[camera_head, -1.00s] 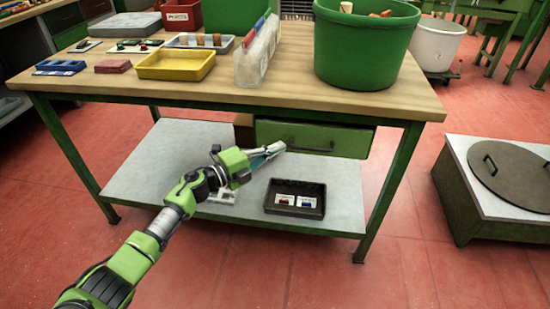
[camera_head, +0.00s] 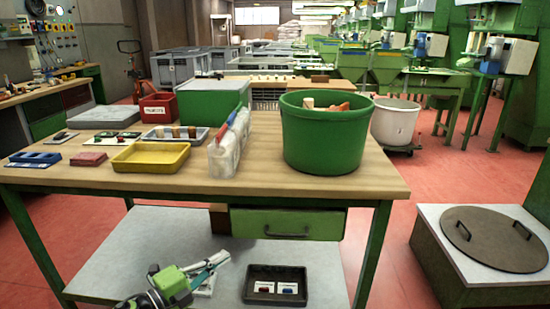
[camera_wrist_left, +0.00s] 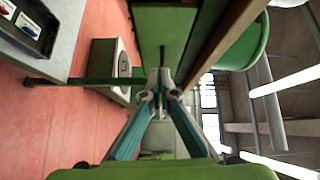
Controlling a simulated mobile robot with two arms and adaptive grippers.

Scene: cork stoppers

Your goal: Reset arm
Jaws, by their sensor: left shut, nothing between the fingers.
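My left gripper (camera_head: 222,259) is at the bottom of the head view, in front of the lower shelf and below and left of the green drawer (camera_head: 258,223). Its fingers point up and right, and no object is between them. In the left wrist view its fingertips (camera_wrist_left: 158,88) come together, shut and empty. The drawer, with its dark handle (camera_head: 287,234), hangs under the workbench top; I cannot tell if it is fully shut. The gripper is apart from the handle. My right gripper is in neither view.
The wooden workbench (camera_head: 250,188) carries a green bucket (camera_head: 322,140), a yellow tray (camera_head: 150,157) and a clear bin (camera_head: 222,158). A black tray (camera_head: 258,298) lies on the lower shelf (camera_head: 115,262). A lidded box (camera_head: 440,265) stands at right. Red floor between is clear.

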